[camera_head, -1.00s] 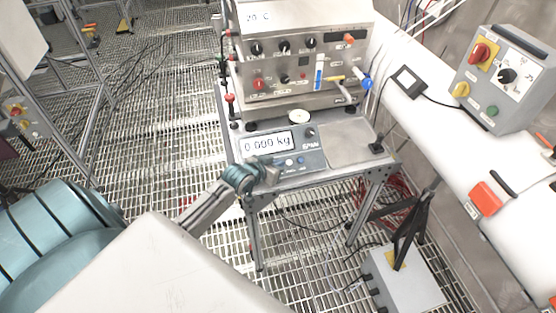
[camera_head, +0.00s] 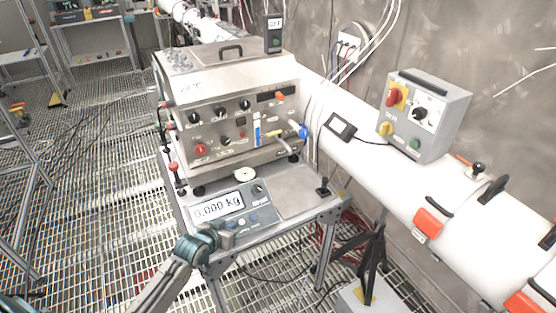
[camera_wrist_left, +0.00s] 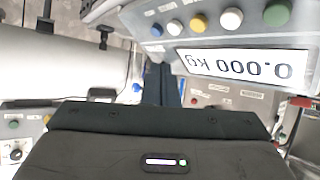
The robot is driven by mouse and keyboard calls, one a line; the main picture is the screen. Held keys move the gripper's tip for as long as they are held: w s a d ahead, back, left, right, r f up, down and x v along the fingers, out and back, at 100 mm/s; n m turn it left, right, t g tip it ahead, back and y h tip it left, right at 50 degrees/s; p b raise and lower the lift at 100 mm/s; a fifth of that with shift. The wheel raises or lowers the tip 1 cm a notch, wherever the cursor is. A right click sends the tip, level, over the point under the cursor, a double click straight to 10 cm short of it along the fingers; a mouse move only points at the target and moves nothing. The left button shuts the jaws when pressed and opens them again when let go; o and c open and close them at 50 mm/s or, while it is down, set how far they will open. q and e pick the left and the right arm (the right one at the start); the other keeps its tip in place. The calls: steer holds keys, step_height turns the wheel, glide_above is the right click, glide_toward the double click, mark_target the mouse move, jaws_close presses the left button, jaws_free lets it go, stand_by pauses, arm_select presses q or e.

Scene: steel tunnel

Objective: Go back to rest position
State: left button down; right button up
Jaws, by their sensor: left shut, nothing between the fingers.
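My left gripper (camera_head: 224,240) comes in from the bottom left of the head view, its fingers small and shut, with nothing between them. It is in front of the scale panel (camera_head: 245,221), close to the front edge of the steel bench; I cannot tell whether it touches. The scale display (camera_head: 217,207) reads 0.000 kg. In the left wrist view the display (camera_wrist_left: 245,64) appears upside down above the dark gripper body (camera_wrist_left: 150,145), which hides much of the lower picture. My right gripper is in neither view.
A steel device (camera_head: 228,120) with knobs stands on the bench behind the scale. A grey control box (camera_head: 424,114) sits on a white pipe (camera_head: 365,165) at the right. A black stand (camera_head: 372,252) rises beside the bench. Grated floor (camera_head: 100,200) lies open at the left.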

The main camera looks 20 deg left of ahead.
arm_select(q)
steer(key=s+d+r+m+g+y, duration=0.15)
steer(key=s+d+g, duration=0.25)
steer(key=s, duration=1.1)
steer(key=s+d+r+g, duration=0.2)
steer(key=s+d+g, duration=0.2)
steer(key=s, duration=1.1)
step_height(320, 180, down, 36)
steer(key=a+g+b, duration=0.2)
steer(key=b, duration=0.4)
steer(key=s+a+f+b, duration=0.1)
steer(key=s+f+b, duration=0.1)
steer(key=s+f, duration=0.7)
steer(key=s+f+g+b, duration=0.1)
steer(key=s+f+b, duration=0.2)
steer(key=s+f, duration=0.6)
step_height(320, 180, down, 7)
steer(key=shift+s+a+f+n, duration=0.2)
steer(key=shift+s+a+n, duration=0.15)
steer(key=shift+n, duration=0.1)
